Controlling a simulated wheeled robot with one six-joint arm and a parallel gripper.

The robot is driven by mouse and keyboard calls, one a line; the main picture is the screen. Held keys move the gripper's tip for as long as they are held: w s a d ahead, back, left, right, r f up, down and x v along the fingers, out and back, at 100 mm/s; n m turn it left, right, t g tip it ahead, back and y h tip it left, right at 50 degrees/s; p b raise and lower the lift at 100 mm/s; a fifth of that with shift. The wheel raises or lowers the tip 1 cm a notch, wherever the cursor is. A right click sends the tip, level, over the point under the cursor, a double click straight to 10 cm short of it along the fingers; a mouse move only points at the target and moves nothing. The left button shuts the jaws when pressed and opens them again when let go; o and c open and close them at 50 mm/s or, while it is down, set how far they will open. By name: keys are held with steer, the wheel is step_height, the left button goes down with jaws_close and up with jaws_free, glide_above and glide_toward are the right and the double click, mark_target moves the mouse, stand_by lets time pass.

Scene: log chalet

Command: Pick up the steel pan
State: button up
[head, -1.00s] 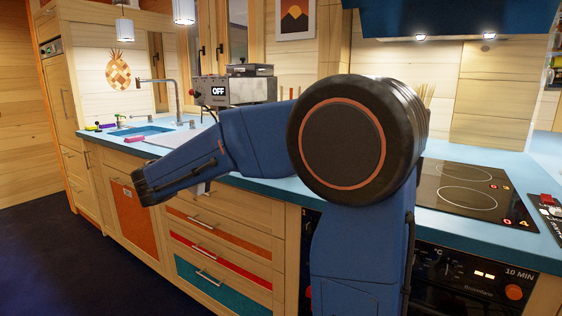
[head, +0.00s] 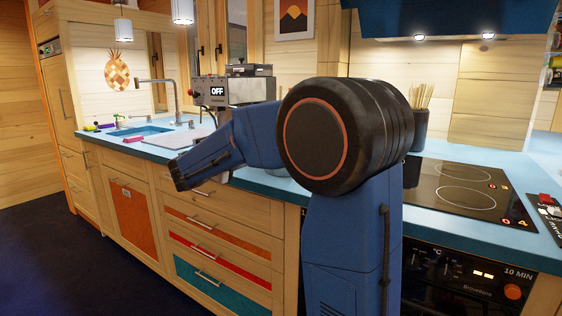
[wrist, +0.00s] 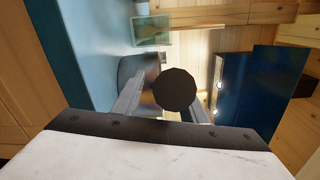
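In the wrist view a dark round shape (wrist: 174,90) stands between and in front of my fingers. It looks like the end of a handle seen head-on, but I cannot be sure. Behind it a grey curved metal surface, likely the steel pan (wrist: 133,68), rests on or by the light blue counter. My gripper (wrist: 158,98) is open, with one finger on each side of the round shape; the right finger is largely hidden by it. I cannot tell whether either finger touches it.
The blue counter (head: 455,224) carries the black cooktop (head: 465,190), a jar of sticks (head: 419,125), a grey machine marked OFF (head: 225,91) and the sink (head: 143,131). The blue hood (head: 455,18) hangs above the cooktop. Drawers line the front; the floor at left is clear.

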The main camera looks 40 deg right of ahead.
steer(key=shift+w+d, duration=0.1)
steer(key=shift+d, duration=0.15)
jaws_close()
steer(key=shift+f, duration=0.1)
stand_by(1.1)
